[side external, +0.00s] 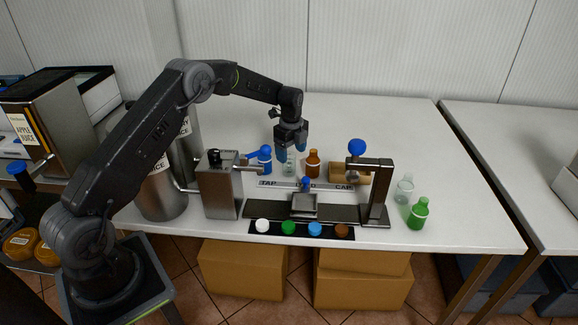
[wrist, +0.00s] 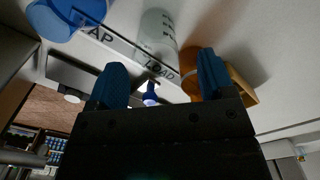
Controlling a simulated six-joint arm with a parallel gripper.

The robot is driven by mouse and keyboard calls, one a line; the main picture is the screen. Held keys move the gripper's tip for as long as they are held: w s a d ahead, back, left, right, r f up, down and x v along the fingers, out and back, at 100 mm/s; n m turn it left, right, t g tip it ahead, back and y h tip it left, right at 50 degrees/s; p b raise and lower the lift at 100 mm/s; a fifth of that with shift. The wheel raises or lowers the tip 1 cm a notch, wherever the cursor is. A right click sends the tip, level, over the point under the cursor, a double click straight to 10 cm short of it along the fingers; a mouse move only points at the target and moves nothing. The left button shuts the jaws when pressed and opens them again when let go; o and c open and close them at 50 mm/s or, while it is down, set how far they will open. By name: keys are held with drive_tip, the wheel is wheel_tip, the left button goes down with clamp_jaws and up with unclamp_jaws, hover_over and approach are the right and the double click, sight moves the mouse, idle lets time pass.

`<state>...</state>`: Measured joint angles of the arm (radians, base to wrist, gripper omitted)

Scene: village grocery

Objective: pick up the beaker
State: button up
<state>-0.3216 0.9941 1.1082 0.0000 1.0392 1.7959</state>
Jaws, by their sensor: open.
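A pale, clear vessel with dark marks, which looks like the beaker (side external: 288,167), stands on the white table between a blue bottle (side external: 265,160) and a brown bottle (side external: 312,163). In the wrist view the beaker (wrist: 157,32) is ahead of my gripper (wrist: 160,70), between the directions of the two spread fingers. The jaws are open with nothing between them.
A labelled strip (side external: 305,186) runs in front of the bottles. A metal tap unit (side external: 219,184) is at left, and a capping stand (side external: 376,190) at right. Another clear vessel (side external: 404,188) and a green bottle (side external: 418,214) stand farther right. The table behind is clear.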

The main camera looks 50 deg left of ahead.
sight(290, 164)
drive_tip(key=shift+s+f, duration=0.15)
drive_tip(key=shift+f, duration=2.6)
drive_tip(key=c, duration=1)
drive_tip(key=shift+r, duration=0.1)
